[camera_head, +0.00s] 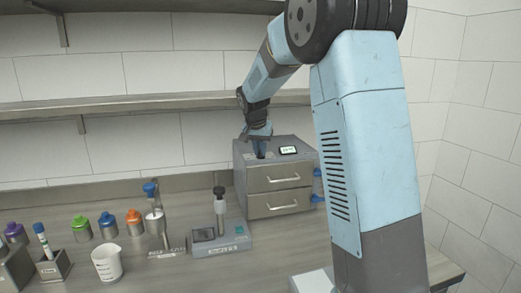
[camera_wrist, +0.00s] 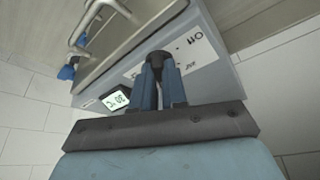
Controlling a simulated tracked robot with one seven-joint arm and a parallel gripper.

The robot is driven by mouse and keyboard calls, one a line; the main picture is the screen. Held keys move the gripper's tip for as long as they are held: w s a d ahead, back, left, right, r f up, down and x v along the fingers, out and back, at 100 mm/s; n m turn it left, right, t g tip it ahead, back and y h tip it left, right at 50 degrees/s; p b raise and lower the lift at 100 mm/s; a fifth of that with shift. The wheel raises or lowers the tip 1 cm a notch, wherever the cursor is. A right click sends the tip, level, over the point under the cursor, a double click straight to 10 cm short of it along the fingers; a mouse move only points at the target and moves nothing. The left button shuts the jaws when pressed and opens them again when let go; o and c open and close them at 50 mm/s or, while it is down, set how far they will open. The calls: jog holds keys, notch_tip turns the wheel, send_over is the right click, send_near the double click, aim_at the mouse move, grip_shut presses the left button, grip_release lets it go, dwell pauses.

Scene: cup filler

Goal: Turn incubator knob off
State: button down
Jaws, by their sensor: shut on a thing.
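The incubator (camera_head: 240,185) is a grey metal box with two drawers, standing on the counter against the back wall in the head view. A small lit display (camera_head: 288,150) sits on its top, and it also shows in the wrist view (camera_wrist: 115,99). The black round knob (camera_wrist: 158,58) is on the incubator's top panel beside printed markings. My gripper (camera_head: 260,147) reaches down onto the top from above. In the wrist view its two blue fingers (camera_wrist: 159,74) are shut around the knob. The fingers partly hide the knob, and its pointer direction cannot be made out.
A device with an upright post (camera_head: 220,235) stands left of the incubator. Farther left are a beaker (camera_head: 107,264), a rack with a tube (camera_head: 53,267) and several colour-capped bottles. Metal shelves (camera_head: 150,103) run along the wall above. Blue-capped items sit right of the drawers.

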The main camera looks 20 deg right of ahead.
jog(key=shift+n, duration=0.3)
jog(key=n, duration=0.1)
jog(key=n+y, duration=0.1)
jog(key=n, duration=0.1)
jog(key=n+y, duration=0.1)
jog(key=n, duration=0.1)
jog(key=shift+s+d+t, duration=0.1)
jog(key=shift+d+t, duration=0.25)
jog(key=shift+t, duration=0.05)
jog(key=n, duration=0.2)
jog(key=n+y, duration=0.1)
jog(key=shift+d+n+y, duration=0.15)
jog(key=shift+n+y, duration=0.15)
jog(key=shift+n, duration=0.1)
jog(key=n+y, duration=0.1)
jog(key=n, duration=0.2)
jog(key=shift+d+n+g, duration=0.15)
jog(key=shift+n+g, duration=0.15)
jog(key=shift+g, duration=0.1)
jog(key=n, duration=0.2)
jog(key=n+g+y, duration=0.1)
jog(key=n, duration=0.1)
jog(key=shift+w+d+n+y, duration=0.15)
jog(key=shift+w+n+y, duration=0.15)
jog(key=shift+w, duration=0.05)
jog(key=n+g, duration=0.2)
jog(key=n, duration=0.2)
jog(key=shift+w+d+n, duration=0.1)
jog(key=shift+w+n, duration=0.05)
jog(key=shift+n, duration=0.25)
